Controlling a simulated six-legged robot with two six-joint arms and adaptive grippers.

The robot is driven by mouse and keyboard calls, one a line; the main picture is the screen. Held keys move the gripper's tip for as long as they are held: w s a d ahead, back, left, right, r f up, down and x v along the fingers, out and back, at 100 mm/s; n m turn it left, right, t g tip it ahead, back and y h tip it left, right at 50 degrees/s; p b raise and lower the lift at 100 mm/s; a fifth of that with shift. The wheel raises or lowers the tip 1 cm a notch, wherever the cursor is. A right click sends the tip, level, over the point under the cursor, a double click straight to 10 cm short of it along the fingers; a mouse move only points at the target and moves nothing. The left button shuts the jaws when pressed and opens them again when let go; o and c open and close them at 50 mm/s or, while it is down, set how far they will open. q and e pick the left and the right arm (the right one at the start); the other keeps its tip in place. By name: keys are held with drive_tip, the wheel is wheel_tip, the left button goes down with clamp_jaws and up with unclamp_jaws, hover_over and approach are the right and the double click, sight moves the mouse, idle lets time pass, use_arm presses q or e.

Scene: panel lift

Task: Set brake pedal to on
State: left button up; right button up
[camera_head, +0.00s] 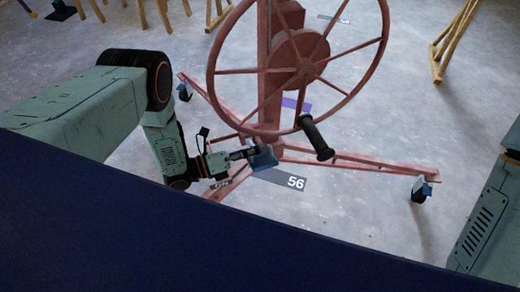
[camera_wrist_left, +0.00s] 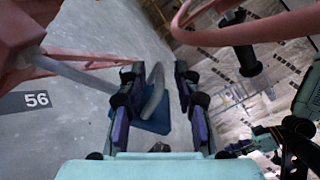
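The red panel lift (camera_head: 272,112) stands upright on the floor. The brake pedal appears as a blue plate (camera_head: 263,158) low by the lift's base in the head view. In the left wrist view the blue plate (camera_wrist_left: 152,122) lies beyond my fingers, with a curved grey bar at it. My left gripper (camera_head: 246,154) reaches the pedal from the left. In the wrist view its two fingers (camera_wrist_left: 157,88) are apart, with the pedal and bar between them. Whether a finger touches the pedal cannot be told. My right gripper is not clearly visible.
The lift's large red wheel (camera_head: 214,72) with a black handle (camera_head: 317,138) rises above the pedal. Base legs end in casters (camera_head: 420,191). A floor label 56 (camera_head: 295,183) lies beside the pedal. Wooden trestles (camera_head: 455,40) stand at the back. Floor at right is clear.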

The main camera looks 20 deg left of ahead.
use_arm(q)
drive_tip(key=shift+w+d, duration=0.45)
drive_tip(key=shift+d, duration=0.05)
clamp_jaws()
idle(0.4)
